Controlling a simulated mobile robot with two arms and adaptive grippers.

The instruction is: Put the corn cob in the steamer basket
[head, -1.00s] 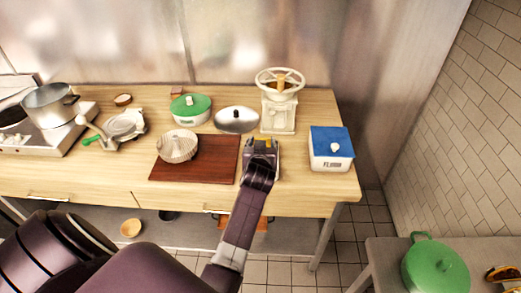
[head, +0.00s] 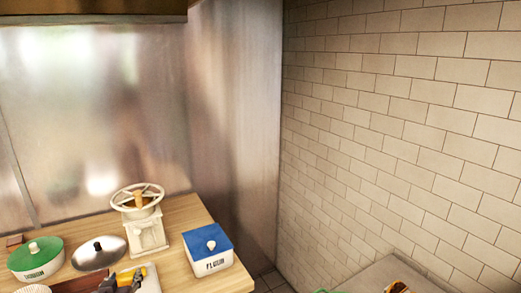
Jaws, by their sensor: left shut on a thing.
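My left gripper (head: 124,283) shows at the bottom edge, cut off by the frame, over the right part of the brown board. It is shut on a small yellow thing, which looks like the corn cob (head: 126,277); the fingers hide much of it. The steamer basket (head: 34,289) seems to be the pale rim at the bottom left edge, left of the gripper and apart from it; most of it is out of frame. My right gripper is not in view.
A white grinder with a wheel (head: 149,235) stands behind the gripper. A blue-lidded flour box (head: 208,262) is to the right. A silver lid (head: 98,254) and a green-lidded pot (head: 36,260) stand left. A tiled wall (head: 400,130) closes the right side.

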